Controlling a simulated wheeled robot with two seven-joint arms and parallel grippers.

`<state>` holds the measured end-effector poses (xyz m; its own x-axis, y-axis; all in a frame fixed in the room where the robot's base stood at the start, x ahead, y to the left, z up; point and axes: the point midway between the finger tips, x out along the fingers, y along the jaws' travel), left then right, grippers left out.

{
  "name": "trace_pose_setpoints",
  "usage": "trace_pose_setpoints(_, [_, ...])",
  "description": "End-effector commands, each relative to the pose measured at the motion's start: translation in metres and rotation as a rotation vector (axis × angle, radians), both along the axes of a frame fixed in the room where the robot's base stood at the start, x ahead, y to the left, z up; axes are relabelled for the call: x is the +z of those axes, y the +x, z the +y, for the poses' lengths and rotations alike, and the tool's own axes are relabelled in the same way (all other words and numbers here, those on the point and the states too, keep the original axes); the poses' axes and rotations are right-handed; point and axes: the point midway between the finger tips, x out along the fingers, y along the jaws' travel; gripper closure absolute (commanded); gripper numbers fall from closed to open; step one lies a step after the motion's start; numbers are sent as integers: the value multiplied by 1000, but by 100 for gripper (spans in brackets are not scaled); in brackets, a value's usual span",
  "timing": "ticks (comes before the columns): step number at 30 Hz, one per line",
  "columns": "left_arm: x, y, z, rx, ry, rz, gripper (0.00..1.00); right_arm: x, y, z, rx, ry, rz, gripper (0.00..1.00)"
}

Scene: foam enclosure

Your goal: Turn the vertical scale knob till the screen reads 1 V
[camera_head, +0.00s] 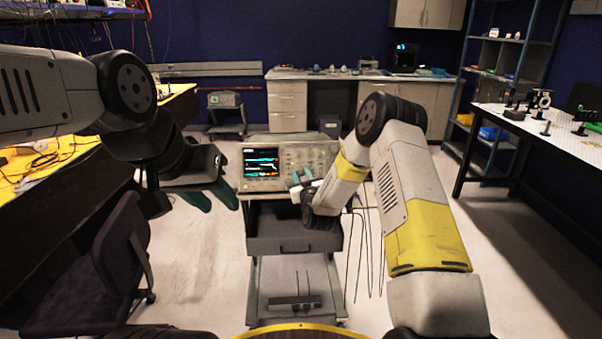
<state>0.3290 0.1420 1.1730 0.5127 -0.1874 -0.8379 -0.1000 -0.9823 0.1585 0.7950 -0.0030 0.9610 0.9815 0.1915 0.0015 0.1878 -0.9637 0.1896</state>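The oscilloscope (288,146) stands on a wheeled cart in the middle of the view. Its lit screen (262,163) shows coloured traces, and the text is too small to read. Its control panel (318,157) with several small knobs is right of the screen; I cannot tell which is the vertical scale knob. My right gripper (301,180) is at the lower part of the panel, its fingertips pointing at the scope. It covers part of the panel, and contact with a knob cannot be made out. My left gripper (211,197) is left of the scope, fingers apart and empty.
The cart (290,245) has a dark drawer under the scope, with cables (362,250) hanging at its right. A dark chair (110,265) and a yellow-topped bench (45,165) are at left. A white table (550,130) is at right. Open floor lies on both sides of the cart.

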Motion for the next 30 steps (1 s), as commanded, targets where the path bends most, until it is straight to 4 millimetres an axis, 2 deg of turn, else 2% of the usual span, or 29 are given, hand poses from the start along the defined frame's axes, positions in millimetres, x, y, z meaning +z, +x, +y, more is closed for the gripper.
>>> trace_pose_setpoints(9, [0,0,0,0,0,0,64,0,5,1,1,0,2,72])
trace_pose_setpoints(10, [0,0,0,0,0,0,64,0,5,1,1,0,1,74])
trace_pose_setpoints(14, [0,0,0,0,0,0,64,0,5,1,1,0,1,99])
trace_pose_setpoints(15, [0,0,0,0,0,0,64,0,5,1,1,0,1,100])
trace_pose_setpoints(23, [0,0,0,0,0,0,64,0,5,1,-4,11,2,100])
trace_pose_setpoints(30, [0,0,0,0,0,0,64,-1,4,3,-40,92,9,100])
